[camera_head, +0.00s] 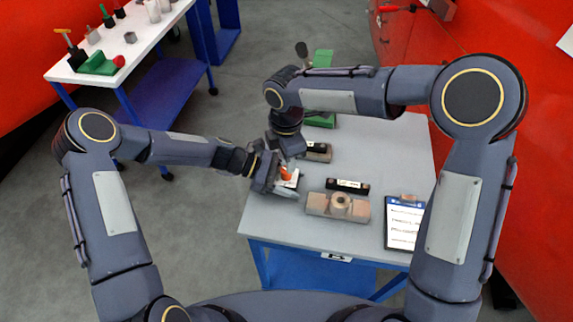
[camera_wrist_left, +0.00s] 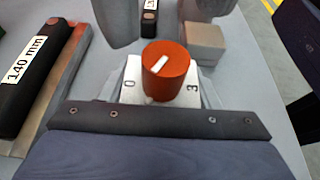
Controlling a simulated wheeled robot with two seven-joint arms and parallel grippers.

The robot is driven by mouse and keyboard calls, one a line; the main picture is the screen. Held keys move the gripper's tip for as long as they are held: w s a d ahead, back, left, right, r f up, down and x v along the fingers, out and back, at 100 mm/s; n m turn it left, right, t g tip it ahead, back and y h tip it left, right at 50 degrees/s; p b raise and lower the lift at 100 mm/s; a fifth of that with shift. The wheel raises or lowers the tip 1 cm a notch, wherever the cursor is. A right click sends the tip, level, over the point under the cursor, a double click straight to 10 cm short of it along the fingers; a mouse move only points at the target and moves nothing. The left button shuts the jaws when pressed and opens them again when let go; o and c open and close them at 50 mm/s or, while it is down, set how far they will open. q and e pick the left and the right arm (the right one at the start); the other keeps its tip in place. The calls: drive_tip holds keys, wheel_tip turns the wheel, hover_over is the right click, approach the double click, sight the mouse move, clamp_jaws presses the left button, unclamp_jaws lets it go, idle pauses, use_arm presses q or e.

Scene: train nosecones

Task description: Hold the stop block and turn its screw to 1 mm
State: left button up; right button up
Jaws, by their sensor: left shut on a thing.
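The stop block (camera_wrist_left: 133,72) has a white top plate marked 0 and 3. Its orange-red screw knob (camera_wrist_left: 165,72) stands upright on it, with a white mark slanting up to the right. In the head view the knob (camera_head: 286,174) shows beside my left gripper (camera_head: 279,184). My left gripper is shut on the stop block; the contact is mostly hidden. My right gripper (camera_head: 287,150) hangs just beyond the knob. Two grey shapes at the top of the left wrist view look like its fingers, apart and with nothing between them.
A clipboard (camera_head: 404,224) lies at the table's right. A 140 mm gauge piece (camera_wrist_left: 33,68) lies left in the wrist view. The grey table (camera_head: 390,150) is clear at the back right.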

wheel_tip(320, 180, up, 8)
drive_tip(key=shift+f, duration=0.25)
use_arm(q)
drive_tip(key=o, duration=1.3)
